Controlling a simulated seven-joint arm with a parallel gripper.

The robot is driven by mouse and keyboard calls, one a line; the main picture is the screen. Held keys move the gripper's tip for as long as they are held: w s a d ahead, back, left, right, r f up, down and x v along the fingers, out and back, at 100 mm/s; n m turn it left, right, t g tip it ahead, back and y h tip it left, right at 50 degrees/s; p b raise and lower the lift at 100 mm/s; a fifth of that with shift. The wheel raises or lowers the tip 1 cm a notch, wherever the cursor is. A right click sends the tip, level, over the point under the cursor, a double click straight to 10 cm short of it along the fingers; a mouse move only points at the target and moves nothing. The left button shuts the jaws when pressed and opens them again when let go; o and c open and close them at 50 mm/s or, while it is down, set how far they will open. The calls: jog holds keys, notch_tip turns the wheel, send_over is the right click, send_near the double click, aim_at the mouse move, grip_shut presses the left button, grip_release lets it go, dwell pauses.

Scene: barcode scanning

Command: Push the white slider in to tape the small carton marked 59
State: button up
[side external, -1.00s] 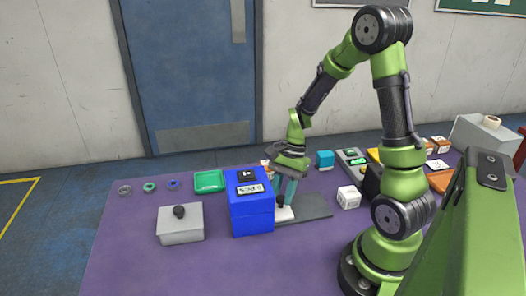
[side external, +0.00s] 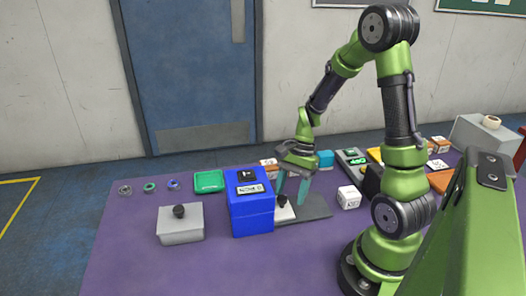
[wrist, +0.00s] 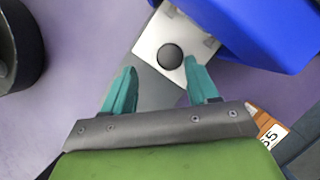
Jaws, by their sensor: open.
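The white slider (side external: 286,213) sits on a dark grey base plate (side external: 316,207), at the right side of the blue machine (side external: 252,214). It carries a round black knob (side external: 282,202). In the wrist view the slider (wrist: 152,42) reaches the edge of the blue machine (wrist: 262,30), with its knob (wrist: 169,57) near the top middle. My gripper (side external: 291,195) is open and empty, close above the slider. In the wrist view the knob lies just beyond and between the open fingertips (wrist: 160,68). I cannot make out a carton marked 59.
A brown-and-white carton (wrist: 270,131) shows at the wrist view's right edge; its number looks like 65. A white cube (side external: 349,197) stands right of the base plate. A grey lidded box (side external: 180,225) and a green tray (side external: 209,181) are left. The purple front table area is clear.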

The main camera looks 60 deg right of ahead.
jog(key=s+d, duration=0.5)
jog(key=shift+s+d, duration=0.1)
jog(key=shift+s, duration=0.05)
jog(key=v, duration=1.7)
jog(key=w+a+r+n+t+h, duration=0.1)
jog(key=a+r+n+t, duration=0.1)
jog(key=a+n, duration=0.5)
jog(key=w+a+r+n+t+h, duration=0.1)
jog(key=a+n+t, duration=0.4)
jog(key=a, duration=1.2)
jog(key=shift+a+r+n+h, duration=0.3)
jog(key=shift+r+n, duration=0.55)
jog(key=shift+n, duration=0.15)
jog(key=shift+w, duration=0.1)
jog(key=shift+c, duration=0.3)
